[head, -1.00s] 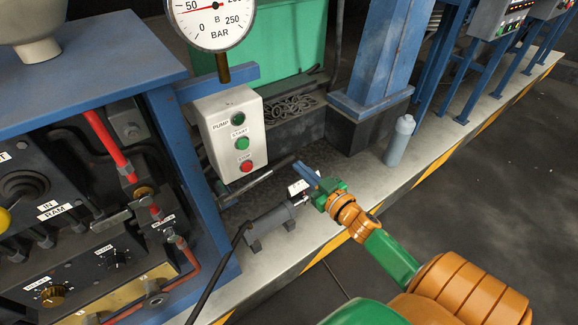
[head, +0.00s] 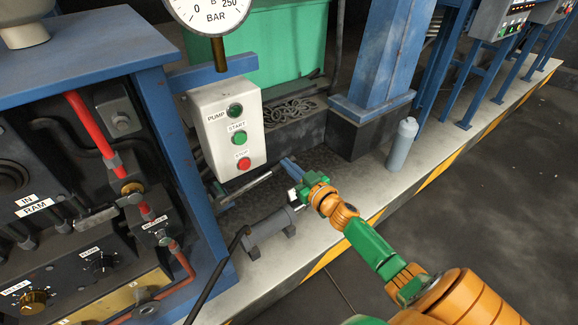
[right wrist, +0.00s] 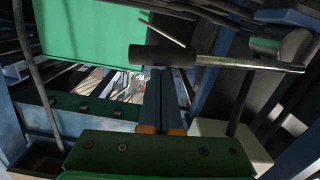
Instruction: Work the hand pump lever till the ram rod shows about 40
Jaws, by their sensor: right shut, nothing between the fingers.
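The hand pump lever (head: 249,186) slants up to the right in front of the push-button box in the head view. In the right wrist view the lever's steel rod (right wrist: 250,63) ends in a black grip (right wrist: 162,55). My right gripper (head: 284,161) is shut and empty; its blue fingertips (right wrist: 160,72) are close to the grip's near side. I cannot tell whether they touch it. The grey ram cylinder (head: 268,234) lies on the ledge below the gripper. Its rod end and white label (head: 293,198) are partly hidden by my gripper, so no reading shows. My left gripper is not in view.
The white push-button box (head: 228,130) stands behind the lever. A blue bench (head: 75,65) with valves and hoses is at left. A pressure gauge (head: 212,12) is cut off at the top. A grey bottle (head: 402,145) stands right on the ledge (head: 375,185).

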